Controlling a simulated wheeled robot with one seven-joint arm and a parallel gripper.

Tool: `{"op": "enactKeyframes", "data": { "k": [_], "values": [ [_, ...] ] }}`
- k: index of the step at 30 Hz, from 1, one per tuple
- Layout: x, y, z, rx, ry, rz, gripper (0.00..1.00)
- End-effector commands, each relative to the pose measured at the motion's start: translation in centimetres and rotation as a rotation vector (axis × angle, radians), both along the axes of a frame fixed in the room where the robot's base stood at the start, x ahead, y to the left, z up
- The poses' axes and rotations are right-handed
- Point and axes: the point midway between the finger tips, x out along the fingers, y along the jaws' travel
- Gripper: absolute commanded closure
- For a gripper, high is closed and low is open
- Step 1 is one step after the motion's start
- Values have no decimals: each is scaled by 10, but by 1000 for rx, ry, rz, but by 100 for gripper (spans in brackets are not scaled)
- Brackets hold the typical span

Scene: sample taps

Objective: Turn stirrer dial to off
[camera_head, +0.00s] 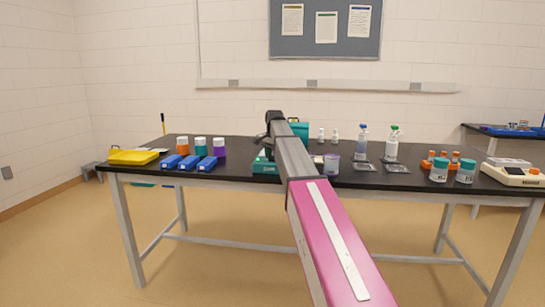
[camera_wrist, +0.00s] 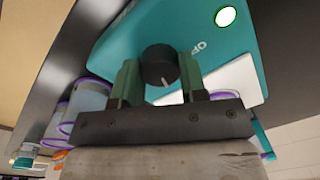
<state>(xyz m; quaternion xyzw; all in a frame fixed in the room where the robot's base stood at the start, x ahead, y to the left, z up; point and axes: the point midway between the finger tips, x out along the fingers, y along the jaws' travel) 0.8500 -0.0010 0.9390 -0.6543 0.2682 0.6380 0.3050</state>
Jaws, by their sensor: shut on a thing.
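The stirrer is a teal box (camera_wrist: 130,38) that fills much of the wrist view. Its round black dial (camera_wrist: 158,62) has a pale pointer line at its lower edge. My gripper (camera_wrist: 160,74) has one green finger on each side of the dial and is shut on it. Pale lettering beside the dial is partly hidden by a finger, so I cannot read the setting. In the head view my arm crosses in front of the stirrer (camera_head: 266,167) and hides most of it, the dial included.
The black bench (camera_head: 300,180) holds blue boxes (camera_head: 188,163) and a yellow case (camera_head: 133,157) at left. Bottles (camera_head: 391,149) and a cream device (camera_head: 514,174) stand at right. Purple-rimmed cups (camera_wrist: 88,98) are close to my gripper.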

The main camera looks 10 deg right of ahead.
Motion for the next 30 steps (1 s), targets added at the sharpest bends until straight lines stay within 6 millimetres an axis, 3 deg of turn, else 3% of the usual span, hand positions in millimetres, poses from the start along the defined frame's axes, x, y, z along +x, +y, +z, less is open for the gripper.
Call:
{"op": "enactKeyframes", "data": {
  "k": [30],
  "values": [
    [2, 0, 1, 0, -1, 903, 85]
  ]
}}
